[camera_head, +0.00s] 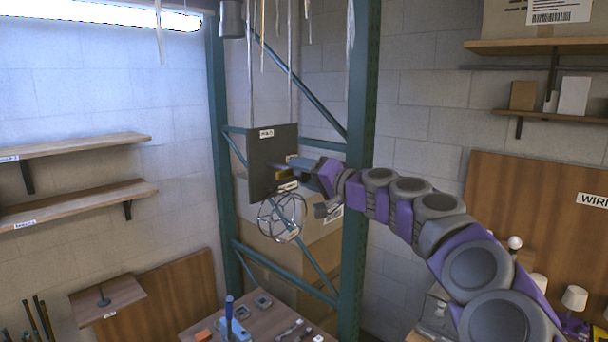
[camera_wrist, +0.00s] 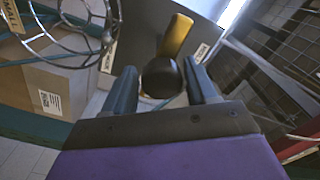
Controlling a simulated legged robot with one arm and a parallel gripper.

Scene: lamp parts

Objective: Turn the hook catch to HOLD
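The hook catch shows in the wrist view as a yellow lever (camera_wrist: 176,38) with a dark round knob (camera_wrist: 161,78) on a grey panel (camera_wrist: 145,20). Two small white labels, too small to read surely, sit left (camera_wrist: 108,57) and right (camera_wrist: 201,51) of the lever. My gripper (camera_wrist: 165,82) is open, its two fingers on either side of the knob with small gaps visible. In the head view, the dark panel (camera_head: 261,165) hangs in the rack. My gripper (camera_head: 290,164) is at its right side, partly hiding the yellow lever (camera_head: 281,173).
A wire cage (camera_head: 282,217) hangs just below the panel. Green rack posts (camera_head: 360,150) stand close to my arm, with a cardboard box (camera_head: 318,245) behind. A table (camera_head: 262,325) with small parts is below. Open space lies left of the panel.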

